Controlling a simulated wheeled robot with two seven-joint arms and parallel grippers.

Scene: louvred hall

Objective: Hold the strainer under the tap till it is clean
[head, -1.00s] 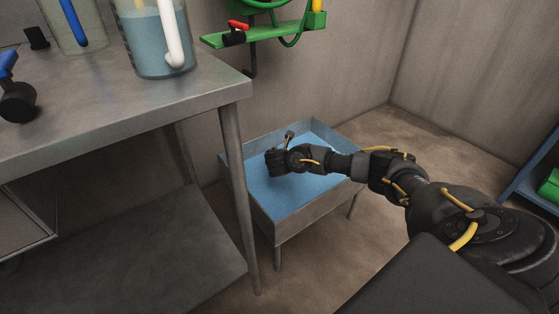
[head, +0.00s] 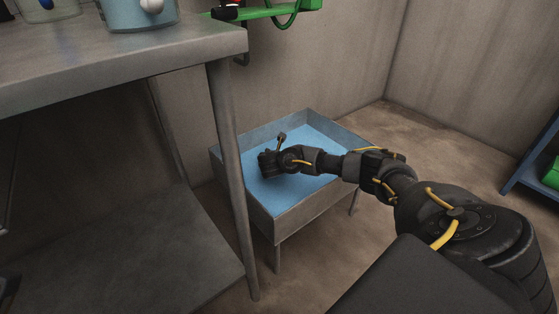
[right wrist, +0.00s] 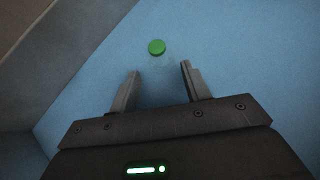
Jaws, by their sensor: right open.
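I make out no strainer in either view. My right gripper (head: 266,163) is over the basin. In the right wrist view my right gripper (right wrist: 160,72) is open, its fingers apart. A small clear bottle with a green cap (right wrist: 157,47) lies just beyond the fingertips, not gripped. My left gripper is out of view.
A metal table (head: 120,62) with a lower shelf (head: 150,255) stands left of the basin. It bears a beaker of blue liquid (head: 125,16) with a white-ended tool. A green bracket (head: 275,11) is on the wall. A blue frame (head: 533,165) is at the right. Floor between is clear.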

